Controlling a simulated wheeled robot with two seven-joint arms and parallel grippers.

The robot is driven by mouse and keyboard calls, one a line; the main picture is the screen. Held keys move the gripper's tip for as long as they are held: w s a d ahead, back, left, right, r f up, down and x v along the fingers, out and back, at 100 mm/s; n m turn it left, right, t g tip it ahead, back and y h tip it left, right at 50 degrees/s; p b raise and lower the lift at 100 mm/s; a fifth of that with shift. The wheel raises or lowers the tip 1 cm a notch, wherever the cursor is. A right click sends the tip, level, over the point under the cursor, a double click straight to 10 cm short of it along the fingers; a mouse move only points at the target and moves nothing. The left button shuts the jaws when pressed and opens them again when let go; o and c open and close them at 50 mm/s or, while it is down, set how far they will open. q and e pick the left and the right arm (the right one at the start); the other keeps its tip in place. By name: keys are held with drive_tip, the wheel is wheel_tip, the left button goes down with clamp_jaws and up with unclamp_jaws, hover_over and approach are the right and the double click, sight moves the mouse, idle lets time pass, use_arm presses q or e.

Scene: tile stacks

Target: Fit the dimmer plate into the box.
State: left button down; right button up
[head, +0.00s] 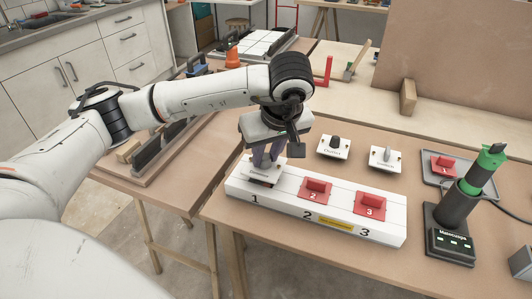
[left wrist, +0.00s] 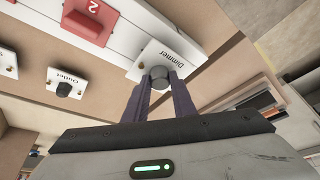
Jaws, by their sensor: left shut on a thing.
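The dimmer plate (left wrist: 148,54) is white, with its label and a dark knob (left wrist: 159,74) showing in the left wrist view. My left gripper (left wrist: 160,84) is shut on the knob, one finger on each side. In the head view my left gripper (head: 268,162) points down over position 1 of the long white box (head: 330,220), and the dimmer plate (head: 264,171) is partly hidden beneath it. The plate is at or just above the opening; I cannot tell whether it is seated. Red blocks numbered 2 (head: 314,189) and 3 (head: 370,204) sit at the other positions.
The outlet plate (head: 333,147) and a toggle plate (head: 386,158) lie behind the box. A grey tray (head: 428,172) at right holds red block 1 (head: 443,166). A green-and-black screwdriver (head: 478,172) stands in a dark holder (head: 447,237). The table's front edge is close to the box.

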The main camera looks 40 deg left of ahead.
use_arm(q)
drive_tip(key=shift+f+b, duration=1.1)
drive_tip(key=shift+f, duration=0.25)
drive_tip(key=c, duration=1.4)
unclamp_jaws()
drive_tip(key=shift+r, duration=0.1)
drive_tip(key=shift+p+v, duration=2)
drive_tip(key=shift+v, duration=1)
